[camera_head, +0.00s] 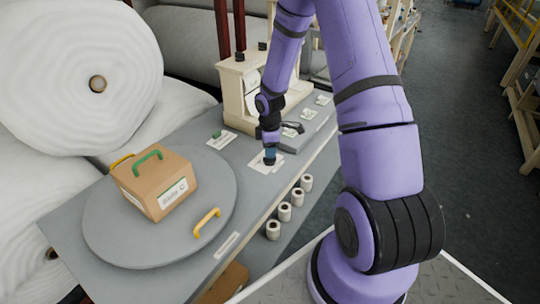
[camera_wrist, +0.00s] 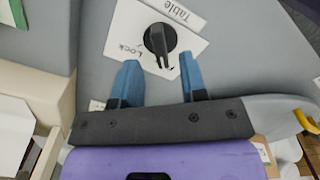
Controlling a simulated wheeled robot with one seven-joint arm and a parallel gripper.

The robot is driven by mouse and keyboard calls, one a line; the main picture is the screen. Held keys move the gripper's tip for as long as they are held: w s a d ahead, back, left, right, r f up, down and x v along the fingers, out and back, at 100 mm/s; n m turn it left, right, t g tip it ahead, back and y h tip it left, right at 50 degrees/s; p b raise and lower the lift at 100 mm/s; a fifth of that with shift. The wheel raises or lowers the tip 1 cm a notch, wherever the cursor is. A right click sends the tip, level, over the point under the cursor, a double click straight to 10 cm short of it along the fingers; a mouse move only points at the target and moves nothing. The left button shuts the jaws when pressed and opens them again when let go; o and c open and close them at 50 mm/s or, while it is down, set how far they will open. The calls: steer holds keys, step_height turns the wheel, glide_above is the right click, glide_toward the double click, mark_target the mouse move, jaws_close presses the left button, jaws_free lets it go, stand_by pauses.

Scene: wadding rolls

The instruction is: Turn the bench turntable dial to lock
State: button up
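The black dial (camera_wrist: 160,40) sits on a white card (camera_wrist: 128,22) on the grey bench, with its narrow pointer toward my gripper in the wrist view. The word "Lock" is on the card left of the dial, and "Table" is on a strip above it. My gripper (camera_wrist: 160,62) is open, its two blue fingers apart on either side of the pointer's end; I cannot tell whether they touch it. In the head view my gripper (camera_head: 270,152) is low over the card (camera_head: 259,164). The round grey turntable (camera_head: 110,232) is on the left of the bench.
A cardboard box (camera_head: 150,185) with a green handle stands on the turntable, near a yellow handle (camera_head: 207,222) at its rim. A cream machine (camera_head: 235,98) stands behind my gripper. Several small white rolls (camera_head: 285,211) line the bench's front side. Large white rolls (camera_head: 50,85) fill the left.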

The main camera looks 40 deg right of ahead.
steer(key=shift+f, duration=1.55)
jaws_close()
